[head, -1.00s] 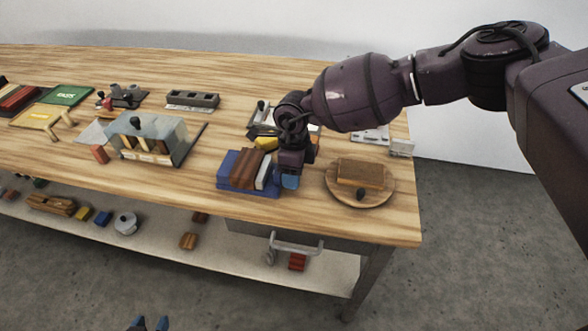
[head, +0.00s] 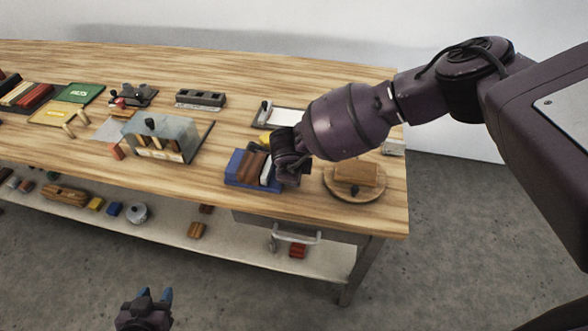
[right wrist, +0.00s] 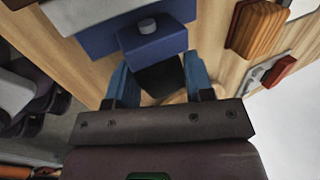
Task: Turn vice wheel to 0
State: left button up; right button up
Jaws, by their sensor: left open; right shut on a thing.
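The blue vice (head: 233,167) stands near the table's front edge, with a brown block and a pale block lying in it. In the right wrist view, the vice's blue body (right wrist: 95,40) and a small blue housing with a grey knob show close up. My right gripper (right wrist: 160,80) is shut on the dark vice wheel (right wrist: 158,78), seen between its blue fingers. In the head view the right gripper (head: 291,168) covers the wheel, and no scale or 0 mark can be read. My left gripper (head: 155,295) is open and empty at the bottom, low in front of the table.
A round wooden board (head: 368,193) with a brown block lies right of the vice. A grey-topped box (head: 165,137) stands to its left. A drawer handle (head: 297,238) juts out below the table's front edge. Floor in front is clear.

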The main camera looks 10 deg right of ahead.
dwell(0.3)
jog(key=o, duration=0.9)
jog(key=v, duration=1)
jog(key=shift+s+r, duration=0.2)
jog(key=shift+r, duration=0.15)
